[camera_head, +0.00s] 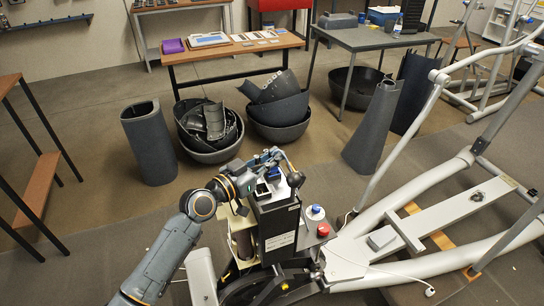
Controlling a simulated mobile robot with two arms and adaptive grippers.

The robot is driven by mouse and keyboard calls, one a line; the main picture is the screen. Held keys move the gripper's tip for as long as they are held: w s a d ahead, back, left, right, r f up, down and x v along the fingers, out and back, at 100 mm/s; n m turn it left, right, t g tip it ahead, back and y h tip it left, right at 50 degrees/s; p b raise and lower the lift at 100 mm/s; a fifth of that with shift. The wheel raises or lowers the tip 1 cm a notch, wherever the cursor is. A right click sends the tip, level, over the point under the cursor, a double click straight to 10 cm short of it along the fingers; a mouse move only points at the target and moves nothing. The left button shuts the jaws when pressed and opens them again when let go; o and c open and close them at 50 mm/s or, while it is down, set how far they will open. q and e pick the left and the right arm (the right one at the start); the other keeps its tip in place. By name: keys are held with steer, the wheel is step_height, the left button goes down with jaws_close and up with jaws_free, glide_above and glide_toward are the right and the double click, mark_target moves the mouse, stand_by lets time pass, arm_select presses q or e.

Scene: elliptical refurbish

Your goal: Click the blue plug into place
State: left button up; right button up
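My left arm comes in from the lower left, and its gripper (268,164) is over the top of the black upright column (279,222) of the elliptical machine. A small blue part (273,174), perhaps the blue plug, shows right under the gripper's fingers. The fingers are too small and overlapped to tell whether they are open or shut on it, or whether it touches the column. My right gripper is not in view.
A blue-topped cap (316,211) and a red knob (323,230) sit on a grey box right of the column. The elliptical's white frame (440,215) fills the right. Dark bowls (279,116) stand behind, before a wooden table (235,50).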

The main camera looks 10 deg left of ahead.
arm_select(q)
steer(key=o, duration=0.3)
steer(key=shift+f, duration=0.1)
steer(key=shift+o, duration=0.2)
steer(key=shift+s+a, duration=0.15)
steer(key=v, duration=1.1)
steer(key=shift+s, duration=0.3)
steer(key=shift+a, duration=0.15)
